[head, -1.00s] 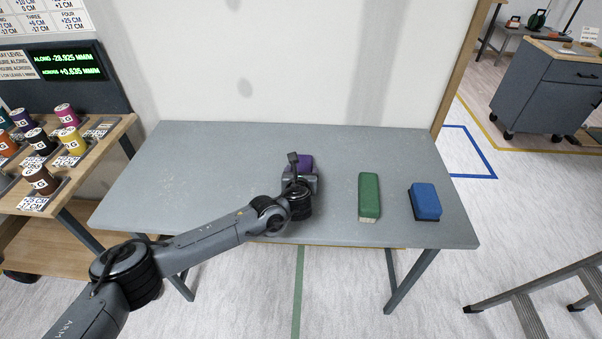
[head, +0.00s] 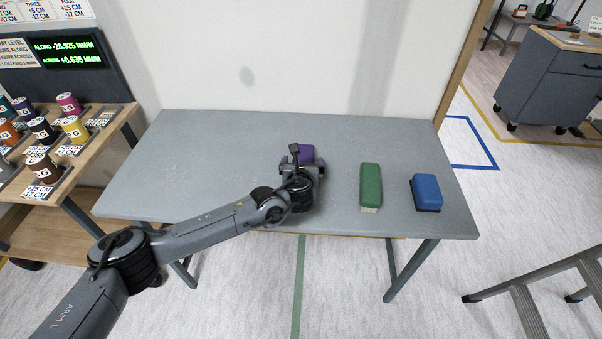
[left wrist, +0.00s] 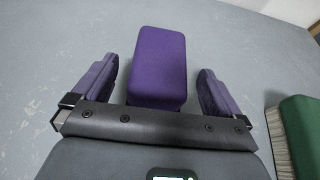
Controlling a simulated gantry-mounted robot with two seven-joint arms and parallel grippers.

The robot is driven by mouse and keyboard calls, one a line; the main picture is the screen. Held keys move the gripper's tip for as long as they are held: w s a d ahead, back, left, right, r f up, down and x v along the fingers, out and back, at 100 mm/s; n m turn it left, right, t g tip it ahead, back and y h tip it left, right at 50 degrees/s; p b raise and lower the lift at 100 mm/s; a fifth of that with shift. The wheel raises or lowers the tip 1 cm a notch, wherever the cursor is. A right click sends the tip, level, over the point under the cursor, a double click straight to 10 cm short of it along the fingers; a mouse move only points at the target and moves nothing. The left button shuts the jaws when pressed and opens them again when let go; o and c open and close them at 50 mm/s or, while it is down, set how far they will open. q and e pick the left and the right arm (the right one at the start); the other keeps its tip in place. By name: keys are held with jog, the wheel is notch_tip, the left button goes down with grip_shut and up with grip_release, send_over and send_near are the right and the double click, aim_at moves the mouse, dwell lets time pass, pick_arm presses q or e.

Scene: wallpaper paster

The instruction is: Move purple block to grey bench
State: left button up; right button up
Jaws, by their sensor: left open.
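The purple block (head: 305,152) stands on the grey bench (head: 215,150), right of its middle. In the left wrist view the purple block (left wrist: 158,65) lies between the two fingers of my left gripper (left wrist: 155,90), with a gap on each side. My left gripper (head: 303,166) is open and hides part of the block in the head view. The fingers have purple-tinted pads. My right gripper is not in view.
A green brush-like block (head: 370,185) and a blue block (head: 426,192) lie to the right on the bench; the green one also shows in the left wrist view (left wrist: 302,130). The bench's left part is clear.

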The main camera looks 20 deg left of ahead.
pick_arm(q)
jog(key=p+v, duration=0.1)
jog(key=v, duration=0.9)
jog(key=shift+s+r+p, duration=0.1)
jog(key=shift+s+p, duration=0.2)
jog(key=shift+p, duration=0.05)
